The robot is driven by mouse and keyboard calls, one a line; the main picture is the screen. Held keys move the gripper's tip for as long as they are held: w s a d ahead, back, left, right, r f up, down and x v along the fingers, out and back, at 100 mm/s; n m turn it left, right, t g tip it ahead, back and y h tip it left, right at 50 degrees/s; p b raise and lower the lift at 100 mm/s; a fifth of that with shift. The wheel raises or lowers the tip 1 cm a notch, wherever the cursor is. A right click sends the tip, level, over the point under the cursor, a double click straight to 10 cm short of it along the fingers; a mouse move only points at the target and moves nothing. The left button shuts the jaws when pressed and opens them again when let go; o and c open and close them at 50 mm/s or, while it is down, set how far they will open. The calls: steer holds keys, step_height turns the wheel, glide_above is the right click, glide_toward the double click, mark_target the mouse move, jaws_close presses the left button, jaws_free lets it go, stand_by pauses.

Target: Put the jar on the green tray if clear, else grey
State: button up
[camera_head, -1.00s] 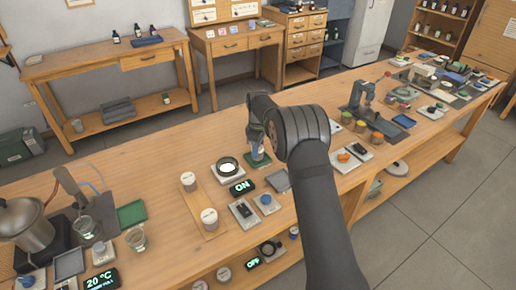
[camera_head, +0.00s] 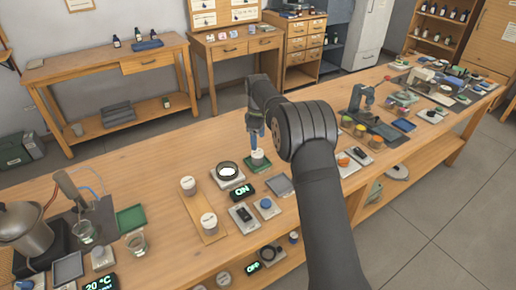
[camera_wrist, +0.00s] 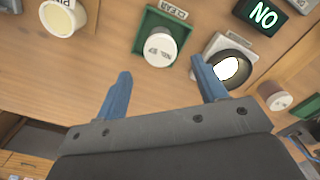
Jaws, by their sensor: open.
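The white-lidded jar (camera_head: 257,155) stands on the small green tray (camera_head: 259,166) in the head view. In the wrist view the jar (camera_wrist: 160,46) stands upright on the green tray (camera_wrist: 144,38), inside its rim, beside a tag reading CLEAR (camera_wrist: 173,11). My gripper (camera_head: 256,138) is just above the jar in the head view. In the wrist view my gripper (camera_wrist: 160,76) is open and empty, its blue fingers apart from the jar. A grey tray (camera_head: 280,186) lies to the right and in front of the green one, empty. The jar's contents are hidden from above.
A lit round lamp plate (camera_head: 227,171) stands left of the green tray, with an ON display (camera_head: 242,190) in front. Another green tray (camera_head: 131,219) lies farther left. Bare tabletop lies behind the jar.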

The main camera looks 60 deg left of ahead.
mark_target(258, 152)
steer(key=shift+r, duration=2.3)
steer(key=shift+f, duration=0.1)
step_height(258, 152, down, 12)
steer(key=shift+r, duration=1.9)
steer(key=shift+f, duration=0.15)
